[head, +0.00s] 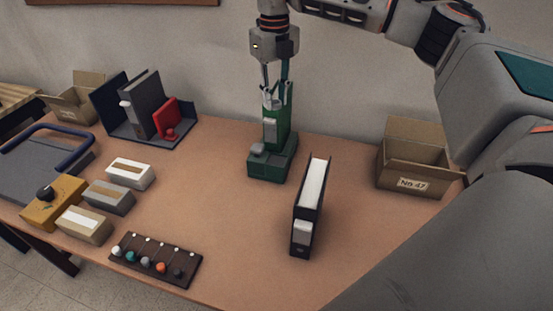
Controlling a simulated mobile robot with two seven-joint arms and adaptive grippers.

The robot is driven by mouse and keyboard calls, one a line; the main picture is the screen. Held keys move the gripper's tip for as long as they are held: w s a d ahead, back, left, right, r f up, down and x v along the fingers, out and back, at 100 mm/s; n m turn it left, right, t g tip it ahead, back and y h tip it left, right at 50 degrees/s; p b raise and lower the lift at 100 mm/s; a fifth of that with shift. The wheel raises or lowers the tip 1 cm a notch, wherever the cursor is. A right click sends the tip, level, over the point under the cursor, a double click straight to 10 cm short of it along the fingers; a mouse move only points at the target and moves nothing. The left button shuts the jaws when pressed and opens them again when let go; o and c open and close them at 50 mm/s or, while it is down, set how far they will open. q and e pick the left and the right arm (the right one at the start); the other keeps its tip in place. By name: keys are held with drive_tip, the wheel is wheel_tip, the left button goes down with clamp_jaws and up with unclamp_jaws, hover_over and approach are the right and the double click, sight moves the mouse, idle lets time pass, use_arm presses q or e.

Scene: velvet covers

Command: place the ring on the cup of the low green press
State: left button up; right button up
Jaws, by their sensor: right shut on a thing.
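The green press (271,168) stands upright at the back middle of the table, with a wide base, a tall column and grey parts on its front. My right gripper (277,98) comes down from above to the top of the column. Its fingers overlap the column top in the picture, and I cannot tell whether they touch it. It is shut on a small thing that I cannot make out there. I cannot pick out the ring or the cup clearly. My left gripper is not in view.
A black binder (302,238) stands in front of the press to the right. An open carton (412,180) is at the right. Small boxes (131,173), a dark pin rack (190,272) and a bookend stand (184,143) are at the left. The table's middle is clear.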

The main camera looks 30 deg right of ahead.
drive_tip(key=shift+w+d+r+m, duration=0.2)
drive_tip(key=shift+d+r+m, duration=0.2)
drive_tip(key=shift+m, duration=0.6)
drive_tip(key=shift+f, duration=0.4)
drive_tip(key=p, duration=0.1)
hover_over(277, 161)
wheel_tip(277, 161, down, 16)
drive_tip(key=shift+a+r, duration=0.1)
drive_tip(key=shift+r, duration=0.1)
wheel_tip(277, 161, down, 3)
drive_tip(key=shift+f, duration=0.15)
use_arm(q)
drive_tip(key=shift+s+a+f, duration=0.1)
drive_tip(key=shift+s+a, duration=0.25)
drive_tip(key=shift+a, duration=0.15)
use_arm(e)
drive_tip(key=shift+f, duration=0.1)
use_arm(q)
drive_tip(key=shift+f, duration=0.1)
use_arm(e)
drive_tip(key=shift+f, duration=0.4)
drive_tip(key=shift+f, duration=0.15)
